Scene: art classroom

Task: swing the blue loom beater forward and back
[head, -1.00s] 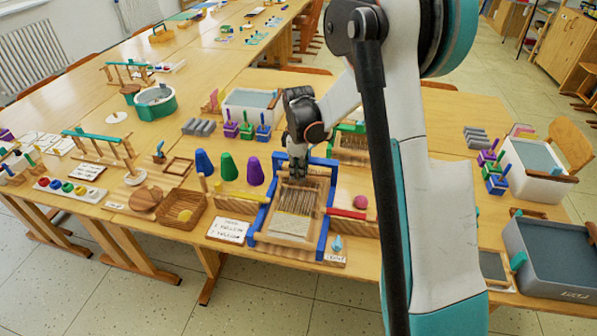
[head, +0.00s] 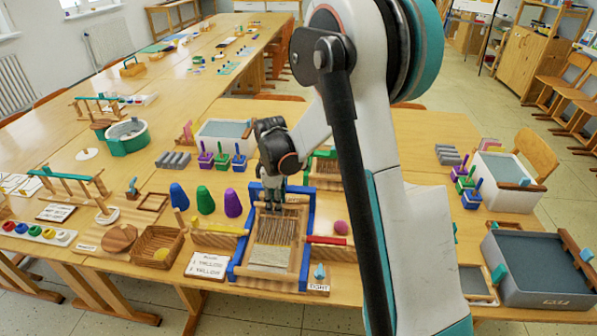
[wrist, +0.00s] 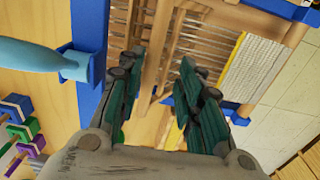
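The blue-framed loom (head: 307,250) stands on the near table in the head view. Pale warp threads and a woven strip lie between its blue sides. My gripper (head: 272,203) points down over the loom's far part and covers some of it. In the wrist view my gripper (wrist: 158,105) has two dark green fingers spread apart. Wooden rods and slats (wrist: 190,45) of the loom show between and beyond them, with a blue frame part (wrist: 88,50) at left. I cannot clearly tell which bar is the beater, or whether the fingers touch it.
A yellow shuttle (head: 220,229) and a red one (head: 326,240) lie beside the loom. Blue, green and purple cones (head: 205,201) stand to its left. A pink ball (head: 341,227) and a grey bin (head: 540,268) are to the right. A green-framed loom (head: 325,170) stands behind.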

